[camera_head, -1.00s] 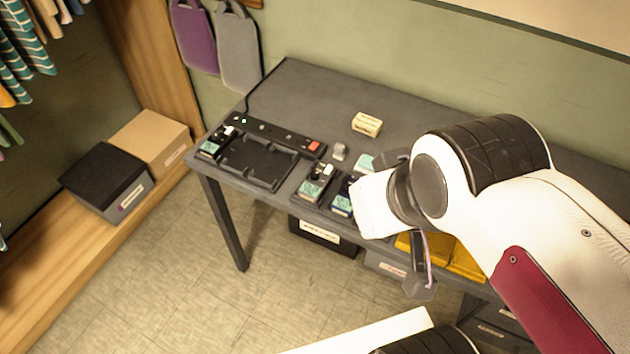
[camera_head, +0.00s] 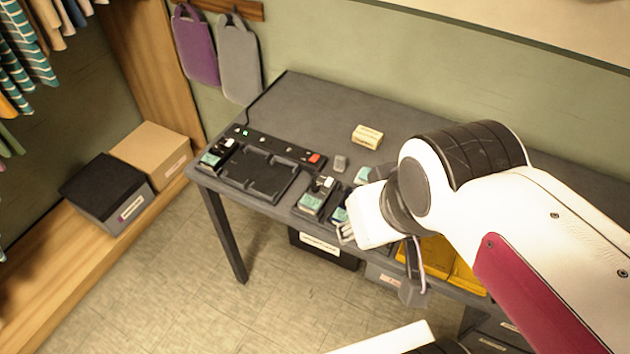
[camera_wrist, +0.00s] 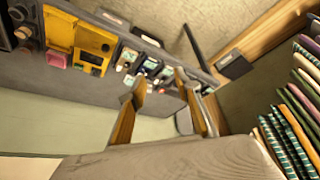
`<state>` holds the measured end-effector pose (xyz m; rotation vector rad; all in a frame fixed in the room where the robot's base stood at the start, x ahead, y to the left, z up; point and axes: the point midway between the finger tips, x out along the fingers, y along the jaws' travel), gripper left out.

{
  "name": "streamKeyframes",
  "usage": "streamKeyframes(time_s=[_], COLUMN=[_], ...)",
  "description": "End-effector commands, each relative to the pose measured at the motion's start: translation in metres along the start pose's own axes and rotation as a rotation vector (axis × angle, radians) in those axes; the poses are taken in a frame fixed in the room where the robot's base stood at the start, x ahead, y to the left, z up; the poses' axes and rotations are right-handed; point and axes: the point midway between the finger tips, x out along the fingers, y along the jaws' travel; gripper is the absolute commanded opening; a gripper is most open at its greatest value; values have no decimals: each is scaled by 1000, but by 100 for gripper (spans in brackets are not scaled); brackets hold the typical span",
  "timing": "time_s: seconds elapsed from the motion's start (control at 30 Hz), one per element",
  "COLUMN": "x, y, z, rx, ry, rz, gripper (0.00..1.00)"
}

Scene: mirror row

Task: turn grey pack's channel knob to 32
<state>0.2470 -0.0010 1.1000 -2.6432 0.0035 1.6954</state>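Several small packs with teal screens are at the table's front and left. One dark pack (camera_head: 311,203) stands left of my gripper, and a bluish pack (camera_head: 340,215) beside it is partly covered by my wrist. Another pack (camera_head: 209,159) sits at the table's left end. I cannot tell which is the grey pack, and no channel knob or number is readable. In the wrist view, my gripper (camera_wrist: 160,80) has its two fingers spread with nothing between them. The packs (camera_wrist: 150,67) show beyond the fingertips, apart from them. In the head view, my wrist mostly hides the fingers.
A black tray (camera_head: 258,176) and a strip with a red switch (camera_head: 314,158) lie on the table's left. A cream block (camera_head: 367,136) and a small grey item (camera_head: 340,163) stand behind the packs. The table's back is clear.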

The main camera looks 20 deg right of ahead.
Motion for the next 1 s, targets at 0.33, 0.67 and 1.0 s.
streamKeyframes(time_s=[0.33,0.67,1.0], x=[28,56,91], y=[1,3,4], z=[-15,-40,-69], rx=[5,27,85], ry=[-129,-224,-309], rz=[2,5,15], gripper=[33,33,33])
